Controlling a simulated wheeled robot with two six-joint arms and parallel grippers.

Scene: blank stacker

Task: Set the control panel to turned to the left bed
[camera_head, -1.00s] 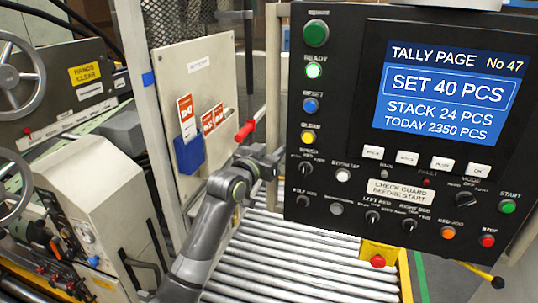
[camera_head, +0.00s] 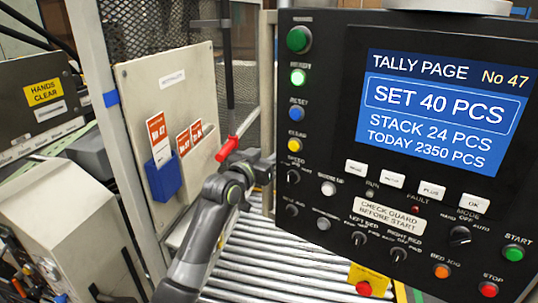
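The black control panel (camera_head: 330,130) fills the right side of the head view, with a lit blue screen (camera_head: 440,110). The left bed switch (camera_head: 359,239), a small dark knob with a pale pointer, is in the panel's lower row. The right bed switch (camera_head: 398,255) is just right of it. The left bed pointer looks roughly upright, but its exact setting is too small to read. My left gripper (camera_head: 264,168) is at the panel's left edge, left of and above the left bed switch; its fingers are not clear. My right gripper is not in view.
A roller conveyor (camera_head: 265,262) runs below the panel. A red-handled lever (camera_head: 229,147) shows beside my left wrist. A pale board (camera_head: 150,85) with tags and a blue holder (camera_head: 163,180) stands left. A yellow box with a red button (camera_head: 364,287) is below the panel.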

